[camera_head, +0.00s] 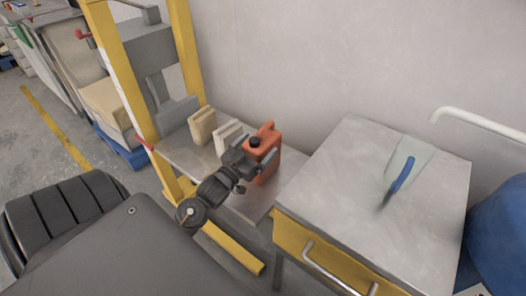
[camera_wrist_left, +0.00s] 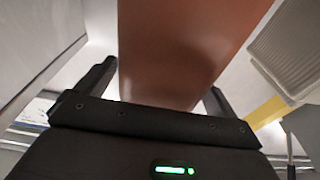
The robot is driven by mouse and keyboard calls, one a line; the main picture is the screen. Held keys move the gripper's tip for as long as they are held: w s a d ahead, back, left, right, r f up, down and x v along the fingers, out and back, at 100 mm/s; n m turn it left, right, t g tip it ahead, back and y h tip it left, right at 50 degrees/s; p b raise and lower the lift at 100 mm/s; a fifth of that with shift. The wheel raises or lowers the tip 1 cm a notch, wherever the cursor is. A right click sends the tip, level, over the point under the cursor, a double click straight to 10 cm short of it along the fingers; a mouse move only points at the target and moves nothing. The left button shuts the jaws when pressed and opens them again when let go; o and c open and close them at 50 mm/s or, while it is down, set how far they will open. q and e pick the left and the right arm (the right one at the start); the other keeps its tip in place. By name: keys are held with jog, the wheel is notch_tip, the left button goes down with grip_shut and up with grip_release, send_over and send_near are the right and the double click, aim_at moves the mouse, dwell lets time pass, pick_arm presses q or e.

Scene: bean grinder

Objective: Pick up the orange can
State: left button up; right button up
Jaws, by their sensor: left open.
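The orange can (camera_head: 268,158) stands upright on a low grey metal shelf (camera_head: 252,205). It has a handle at the top and a dark cap. My left gripper (camera_head: 259,164) is at the near side of the can and hides part of it. In the left wrist view, the can (camera_wrist_left: 180,50) fills the space between the two fingers of my left gripper (camera_wrist_left: 160,88), which are spread apart on either side of it. Whether either finger touches the can, I cannot tell. My right gripper is not in view.
Pale blocks (camera_head: 202,125) stand on the shelf left of the can, beside a yellow frame (camera_head: 113,60). A grey-topped cabinet (camera_head: 345,180) with a yellow drawer is close on the right. A blue-handled tool (camera_head: 400,178) lies on it. A wall stands behind.

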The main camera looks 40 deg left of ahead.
pick_arm(q)
jog(key=shift+w, duration=0.6)
jog(key=shift+w+r, duration=0.1)
jog(key=shift+w, duration=0.15)
jog(key=c, duration=1.8)
jog(key=shift+c, duration=0.6)
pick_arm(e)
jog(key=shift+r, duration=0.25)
pick_arm(q)
jog(key=shift+r, duration=0.15)
